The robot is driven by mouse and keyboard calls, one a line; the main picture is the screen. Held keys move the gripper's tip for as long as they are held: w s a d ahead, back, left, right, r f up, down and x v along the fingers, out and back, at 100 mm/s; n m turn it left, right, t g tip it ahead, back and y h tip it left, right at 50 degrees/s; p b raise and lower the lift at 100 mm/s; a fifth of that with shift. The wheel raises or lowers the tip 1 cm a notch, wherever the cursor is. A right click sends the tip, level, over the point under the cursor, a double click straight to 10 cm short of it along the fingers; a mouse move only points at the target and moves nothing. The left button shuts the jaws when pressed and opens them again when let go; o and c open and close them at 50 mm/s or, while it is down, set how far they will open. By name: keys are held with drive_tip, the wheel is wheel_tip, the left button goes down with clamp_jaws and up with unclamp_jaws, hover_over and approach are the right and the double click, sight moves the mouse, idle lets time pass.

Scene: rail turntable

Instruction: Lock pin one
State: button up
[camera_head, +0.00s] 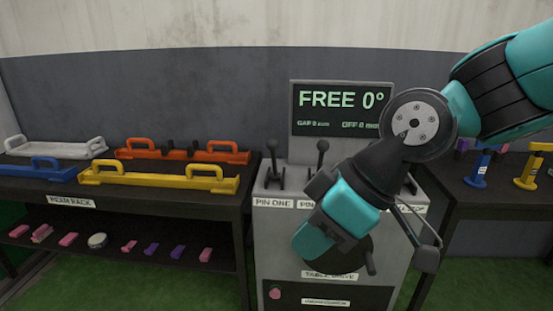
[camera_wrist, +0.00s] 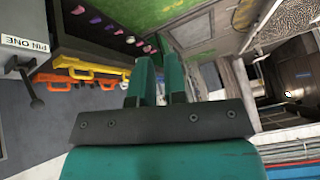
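The pin one lever (camera_head: 273,160) is a dark stick with a ball knob, standing nearly upright on the grey console (camera_head: 268,222) above its "PIN ONE" label (camera_head: 273,203). In the wrist view the lever (camera_wrist: 31,85) is at the left edge, beside the same label (camera_wrist: 24,43). My gripper (camera_wrist: 160,62) shows two teal fingers with a narrow empty gap, apart from the lever. In the head view my teal arm hangs in front of the console, right of the lever; my fingertips cannot be made out there.
A second lever (camera_head: 321,158) stands just right of pin one. The display (camera_head: 342,113) reads "FREE 0°". A dark rack (camera_head: 110,195) with coloured beams (camera_head: 160,180) is at left. A dark table (camera_head: 470,200) is at right. My arm hides much of the console.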

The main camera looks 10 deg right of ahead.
drive_tip(key=w+a+f+n+t+y+b, duration=0.1)
drive_tip(key=w, duration=0.3)
drive_tip(key=w+a+f+n+t+y+b, duration=0.1)
drive_tip(key=w+n+b, duration=0.1)
drive_tip(key=w, duration=0.1)
drive_tip(key=w+a+f+n+t+y+b, duration=0.1)
drive_tip(key=w+f+n+b, duration=0.1)
drive_tip(key=w, duration=0.2)
drive_tip(key=shift+w+a+t, duration=0.35)
drive_tip(key=shift+t, duration=0.05)
clamp_jaws()
drive_tip(key=w+f+n+t+y+b, duration=0.25)
drive_tip(key=w+n+t+b, duration=0.2)
drive_tip(key=w, duration=0.55)
drive_tip(key=w+d+f+n+t+h+b, duration=0.2)
drive_tip(key=w+d+f+t+h+b, duration=0.5)
drive_tip(key=w+d+t, duration=0.4)
drive_tip(key=shift+w+d+f, duration=0.45)
drive_tip(key=shift+w+d, duration=0.1)
drive_tip(key=shift+d, duration=0.2)
drive_tip(key=shift+r+h, duration=0.15)
drive_tip(key=shift+h, duration=0.1)
